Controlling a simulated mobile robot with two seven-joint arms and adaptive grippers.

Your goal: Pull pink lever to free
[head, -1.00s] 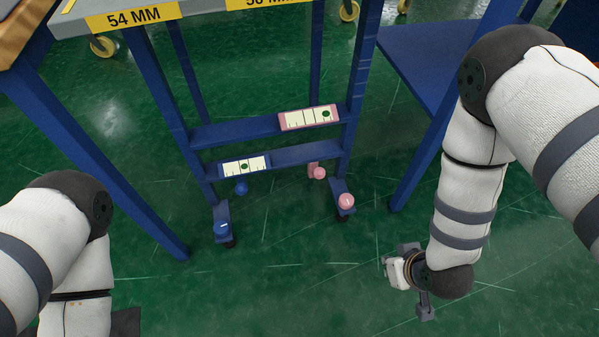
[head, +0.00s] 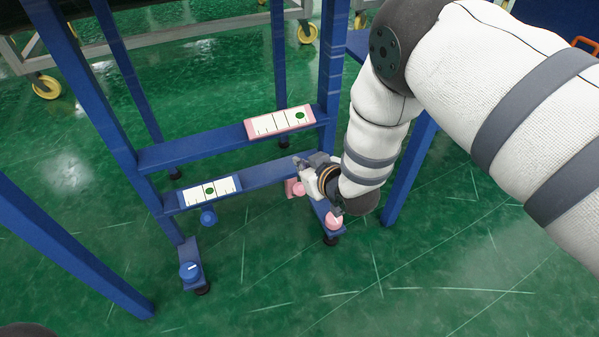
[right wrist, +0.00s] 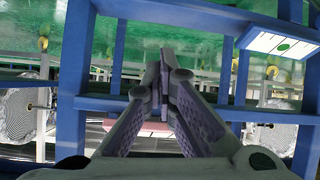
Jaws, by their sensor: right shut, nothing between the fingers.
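A pink ball knob with a pink block (head: 298,188) sits under the right end of the blue frame's lower rail (head: 270,172). A second pink knob (head: 334,221) sits on the frame's right foot. I cannot tell which is the lever. A pink-edged gauge (head: 280,122) with a green dot is on the upper rail. My right gripper (head: 302,166) is just above and beside the first pink knob, partly over the rail's right end; contact cannot be told. In the right wrist view its fingers (right wrist: 163,85) are together and empty, with a pink surface (right wrist: 130,125) partly hidden behind them.
A blue-side gauge (head: 209,190) is on the lower rail, with a blue knob (head: 208,217) below it. Blue table legs (head: 75,255) flank the frame. The green floor (head: 430,270) in front is clear.

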